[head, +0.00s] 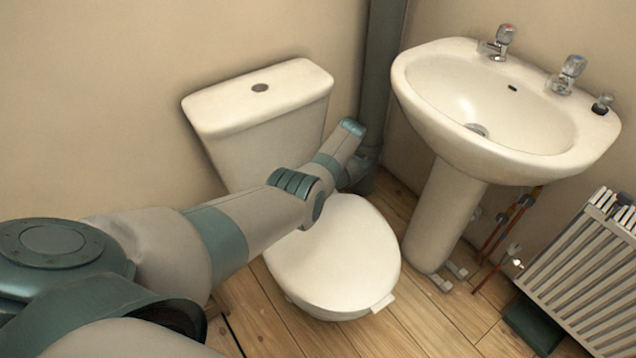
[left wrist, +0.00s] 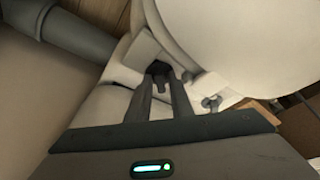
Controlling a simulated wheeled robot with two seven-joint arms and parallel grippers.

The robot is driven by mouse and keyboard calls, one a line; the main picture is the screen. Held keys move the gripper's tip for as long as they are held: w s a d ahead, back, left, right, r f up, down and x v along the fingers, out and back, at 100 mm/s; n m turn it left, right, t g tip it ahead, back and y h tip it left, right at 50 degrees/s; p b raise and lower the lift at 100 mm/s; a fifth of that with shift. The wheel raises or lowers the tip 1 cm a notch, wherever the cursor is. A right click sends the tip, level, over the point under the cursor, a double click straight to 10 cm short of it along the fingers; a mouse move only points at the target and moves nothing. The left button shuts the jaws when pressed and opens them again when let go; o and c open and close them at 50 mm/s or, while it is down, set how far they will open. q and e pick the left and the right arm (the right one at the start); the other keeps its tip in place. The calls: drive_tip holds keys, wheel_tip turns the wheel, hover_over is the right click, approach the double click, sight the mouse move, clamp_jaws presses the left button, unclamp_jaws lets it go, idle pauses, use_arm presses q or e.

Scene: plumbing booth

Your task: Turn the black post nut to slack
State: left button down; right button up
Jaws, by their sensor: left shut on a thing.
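The black post nut (left wrist: 160,69) shows in the left wrist view as a small dark piece under the pale rim of the toilet (left wrist: 225,35). My left gripper (left wrist: 162,80) has its two dark fingers around it, shut on it. The finger ends partly hide the nut, so its turn cannot be told. In the head view my left arm reaches over the toilet (head: 258,150), and its hand is low beside the pan, mostly hidden behind the forearm and lid. My right gripper is not in view.
A dark soil pipe (head: 380,80) stands in the corner close to my left wrist. The pedestal sink (head: 440,195) is to the right, with a radiator (head: 590,270) beyond. The toilet lid (head: 340,260) is down. Wooden floor (head: 430,320) in front is clear.

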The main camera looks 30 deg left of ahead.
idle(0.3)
use_arm(q)
drive_tip(key=c, duration=1.6)
unclamp_jaws()
drive_tip(key=shift+o, duration=0.2)
drive_tip(key=shift+r, duration=0.1)
